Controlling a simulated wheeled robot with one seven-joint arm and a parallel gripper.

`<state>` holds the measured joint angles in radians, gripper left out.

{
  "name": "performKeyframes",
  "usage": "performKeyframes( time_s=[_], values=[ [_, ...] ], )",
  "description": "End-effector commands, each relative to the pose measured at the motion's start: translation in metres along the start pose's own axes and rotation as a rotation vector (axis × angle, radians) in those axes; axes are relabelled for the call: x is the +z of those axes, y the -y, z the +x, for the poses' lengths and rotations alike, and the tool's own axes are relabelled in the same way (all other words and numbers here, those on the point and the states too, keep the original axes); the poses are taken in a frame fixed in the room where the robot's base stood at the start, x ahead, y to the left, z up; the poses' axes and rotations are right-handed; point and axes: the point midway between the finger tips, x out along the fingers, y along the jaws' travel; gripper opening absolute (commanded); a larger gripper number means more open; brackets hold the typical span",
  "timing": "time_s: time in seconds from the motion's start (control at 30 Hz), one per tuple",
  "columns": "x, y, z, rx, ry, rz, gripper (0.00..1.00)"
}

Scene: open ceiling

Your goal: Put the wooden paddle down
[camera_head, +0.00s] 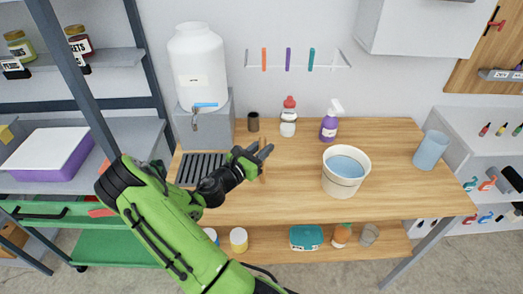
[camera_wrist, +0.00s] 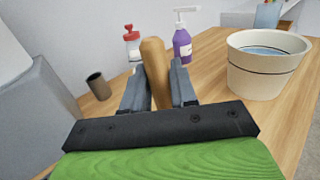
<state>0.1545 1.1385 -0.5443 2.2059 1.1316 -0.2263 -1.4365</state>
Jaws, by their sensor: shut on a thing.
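The wooden paddle (camera_wrist: 155,62) shows in the wrist view as a rounded brown handle standing up between the two fingers. My gripper (camera_wrist: 158,95) is shut on it. In the head view my gripper (camera_head: 259,154) is over the left part of the wooden table (camera_head: 290,205), beside the dark slotted grate. Only a thin strip of the paddle (camera_head: 263,172) shows there, by the fingers. The rest of the paddle is hidden, and I cannot tell whether it touches the table.
A white bucket (camera_head: 343,186) of bluish liquid stands right of my gripper. A red-capped bottle (camera_head: 288,122), a purple spray bottle (camera_head: 329,127) and a brown cup (camera_head: 253,122) stand behind. A blue-grey cup (camera_head: 430,150) is far right. The table's front middle is clear.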

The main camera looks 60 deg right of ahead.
Motion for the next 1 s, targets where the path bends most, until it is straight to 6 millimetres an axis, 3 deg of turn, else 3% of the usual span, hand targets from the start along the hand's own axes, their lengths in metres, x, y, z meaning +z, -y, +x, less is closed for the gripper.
performKeyframes(
  time_s=[0.17, 0.2, 0.33, 0.67, 0.77, 1.0],
  values=[
    [-0.003, 0.0, 0.0, 0.0, 0.001, -0.001, 0.0],
    [-0.002, 0.0, 0.0, 0.0, 0.0, -0.001, 0.33],
    [-0.002, 0.0, 0.0, 0.0, 0.0, -0.001, 0.52],
    [0.002, -0.001, -0.003, 0.002, 0.0, -0.001, 0.52],
    [0.001, -0.002, -0.021, 0.006, -0.001, -0.004, 0.52],
    [0.002, -0.002, -0.086, 0.007, -0.001, -0.003, 0.52]
  ],
)
